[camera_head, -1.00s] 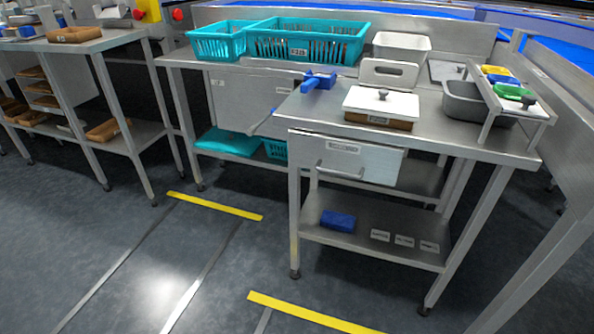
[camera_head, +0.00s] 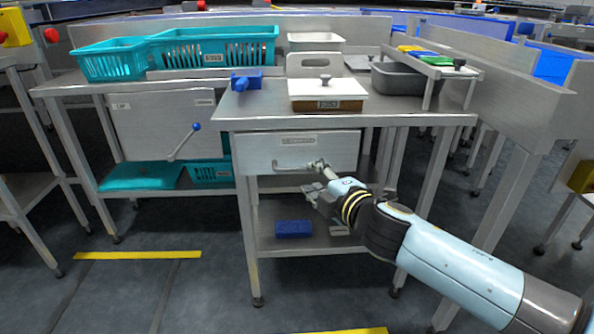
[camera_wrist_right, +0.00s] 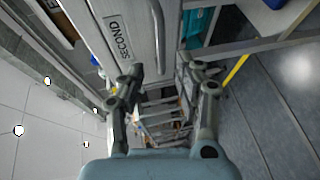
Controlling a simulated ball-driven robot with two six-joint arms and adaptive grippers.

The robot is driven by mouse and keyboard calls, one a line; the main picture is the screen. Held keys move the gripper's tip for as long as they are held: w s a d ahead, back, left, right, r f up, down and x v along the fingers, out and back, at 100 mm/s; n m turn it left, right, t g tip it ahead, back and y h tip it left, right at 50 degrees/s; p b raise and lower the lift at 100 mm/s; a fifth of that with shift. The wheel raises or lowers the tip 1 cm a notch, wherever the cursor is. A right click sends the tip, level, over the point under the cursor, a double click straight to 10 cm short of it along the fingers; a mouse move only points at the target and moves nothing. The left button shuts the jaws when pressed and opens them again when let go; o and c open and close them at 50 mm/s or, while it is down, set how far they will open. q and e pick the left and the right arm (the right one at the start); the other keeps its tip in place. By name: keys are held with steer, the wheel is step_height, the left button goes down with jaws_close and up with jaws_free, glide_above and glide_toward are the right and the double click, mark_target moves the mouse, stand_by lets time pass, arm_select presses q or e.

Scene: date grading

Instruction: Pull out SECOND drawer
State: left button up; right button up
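The drawer (camera_head: 252,154) is under the right-hand steel table, its pale front apparently flush below the top. A label (camera_wrist_right: 121,40) on its front reads SECOND in the right wrist view. The drawer's bar handle (camera_head: 286,168) runs across the front. My right gripper (camera_head: 317,180) is at the handle's right end, coming in from the lower right. In the wrist view its two fingers (camera_wrist_right: 165,73) are spread apart, with the handle bar (camera_wrist_right: 157,25) lying ahead between them. I cannot tell whether they touch it. My left gripper is not in view.
On the tabletop stand a lidded wooden box (camera_head: 327,106), a blue tool (camera_head: 246,82) and a grey tub (camera_head: 398,80). A blue block (camera_head: 293,229) lies on the shelf below. Table legs (camera_head: 247,255) flank the drawer. The floor in front is clear.

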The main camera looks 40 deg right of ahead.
mark_target(302, 170)
steer(key=x, duration=0.7)
steer(key=shift+d, duration=0.1)
jaws_close()
stand_by(0.3)
